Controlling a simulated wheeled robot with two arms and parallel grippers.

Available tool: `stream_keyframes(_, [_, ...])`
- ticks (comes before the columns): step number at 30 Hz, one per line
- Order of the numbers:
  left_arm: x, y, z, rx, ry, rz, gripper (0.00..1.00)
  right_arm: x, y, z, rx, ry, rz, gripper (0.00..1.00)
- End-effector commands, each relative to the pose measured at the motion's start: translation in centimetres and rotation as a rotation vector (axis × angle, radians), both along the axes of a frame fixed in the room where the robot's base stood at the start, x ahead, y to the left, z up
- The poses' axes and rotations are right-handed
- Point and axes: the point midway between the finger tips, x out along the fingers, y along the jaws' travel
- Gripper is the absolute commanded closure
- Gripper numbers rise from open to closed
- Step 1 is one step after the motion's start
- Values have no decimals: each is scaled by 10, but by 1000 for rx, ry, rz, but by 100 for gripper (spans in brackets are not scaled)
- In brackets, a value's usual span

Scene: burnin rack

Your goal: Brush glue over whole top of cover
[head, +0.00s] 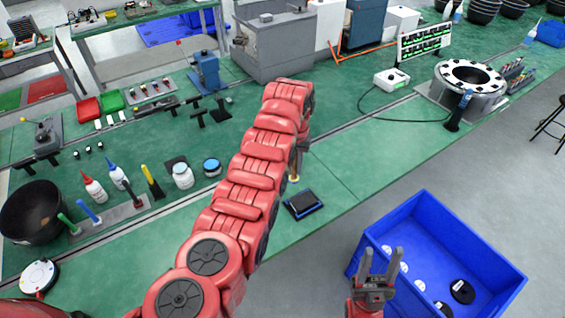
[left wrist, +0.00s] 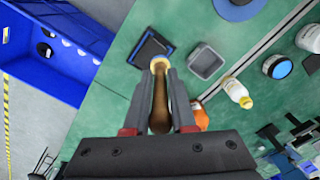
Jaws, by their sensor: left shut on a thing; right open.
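The cover, a dark square with a blue edge (head: 303,204), lies flat on the green bench, right of my left arm in the head view. It also shows in the left wrist view (left wrist: 150,52). My left gripper (left wrist: 163,98) is shut on a brush with a brown handle (left wrist: 158,112). The brush's pale tip (left wrist: 159,65) points at the cover's near edge in the left wrist view; in the head view a gap shows between them. The head view mostly hides this gripper behind the arm. My right gripper (head: 378,265) is open and empty near the blue crate.
A grey square tray (left wrist: 206,63) sits beside the cover. Bottles and a blue-lidded jar (head: 211,167) stand left of my arm. A blue crate (head: 440,217) holding round parts stands off the bench's front edge. Bench right of the cover is clear.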

Motion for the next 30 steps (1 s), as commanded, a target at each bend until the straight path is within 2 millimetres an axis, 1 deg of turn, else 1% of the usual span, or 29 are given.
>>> stream_keyframes(4, [-4, -4, -1, 6, 6, -21, 100, 0, 0, 1, 0, 0, 0, 50])
stream_keyframes(8, [-3, -4, -10, 5, 5, -21, 100, 0, 0, -1, 0, 0, 0, 50])
stream_keyframes(13, [-5, -4, -31, 6, 9, -20, 100, 0, 0, -5, 0, 0, 0, 50])
stream_keyframes(15, [-4, -4, -42, 5, 8, -20, 100, 0, 0, -11, 0, 0, 0, 50])
stream_keyframes(19, [-4, -4, -54, 4, 6, -20, 100, 0, 0, -16, 0, 0, 0, 50])
stream_keyframes(22, [-3, -4, -57, 4, 5, -19, 100, 0, 0, -17, 0, 0, 0, 50])
stream_keyframes(30, [-3, -4, -57, 4, 4, -20, 100, 0, 0, -17, 0, 0, 0, 50])
